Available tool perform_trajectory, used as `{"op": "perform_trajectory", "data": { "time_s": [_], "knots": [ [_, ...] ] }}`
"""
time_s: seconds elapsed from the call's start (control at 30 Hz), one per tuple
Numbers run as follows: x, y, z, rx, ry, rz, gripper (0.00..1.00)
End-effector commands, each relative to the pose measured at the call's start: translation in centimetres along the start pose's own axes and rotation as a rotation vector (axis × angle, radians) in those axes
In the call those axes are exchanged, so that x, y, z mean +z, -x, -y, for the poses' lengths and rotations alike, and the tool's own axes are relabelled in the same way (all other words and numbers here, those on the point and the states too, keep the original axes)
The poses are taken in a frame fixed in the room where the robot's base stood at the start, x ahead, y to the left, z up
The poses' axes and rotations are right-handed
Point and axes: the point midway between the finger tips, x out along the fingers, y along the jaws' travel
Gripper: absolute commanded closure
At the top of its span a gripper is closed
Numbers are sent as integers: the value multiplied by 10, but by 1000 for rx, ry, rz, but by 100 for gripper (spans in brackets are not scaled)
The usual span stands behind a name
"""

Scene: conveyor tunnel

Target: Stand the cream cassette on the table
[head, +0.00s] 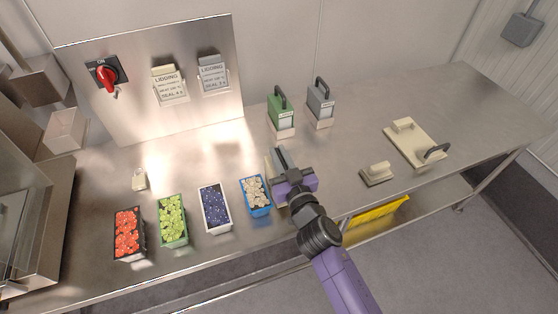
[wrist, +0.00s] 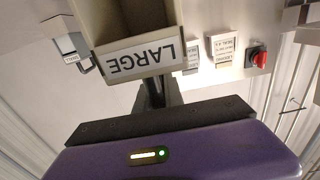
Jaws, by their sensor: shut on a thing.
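The cream cassette (wrist: 95,20) is a box with an open-looking recess and a white label reading LARGE, upside down in the wrist view. My gripper (wrist: 153,92) is shut on it by its dark handle. In the head view my gripper (head: 283,160) is over the middle of the steel table (head: 345,145), behind the blue punnet. Only a cream sliver of the cassette (head: 269,164) shows there, at the left of the jaws. My gripper and arm hide the rest. I cannot tell whether the cassette touches the table.
A green cassette (head: 281,112) and a grey cassette (head: 320,103) stand behind. Fruit punnets, including the blue one (head: 266,206), line the front edge. The far right table is clear.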

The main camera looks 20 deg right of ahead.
Motion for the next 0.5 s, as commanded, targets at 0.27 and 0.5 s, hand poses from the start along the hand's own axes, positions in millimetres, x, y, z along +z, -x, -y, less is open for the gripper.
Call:
{"op": "perform_trajectory", "data": {
  "time_s": [0.27, 0.5],
  "knots": [
    [0, 0, 0, -1, 0, -3, 100],
    [4, 0, 0, -1, 0, 0, 78]
  ]
}}
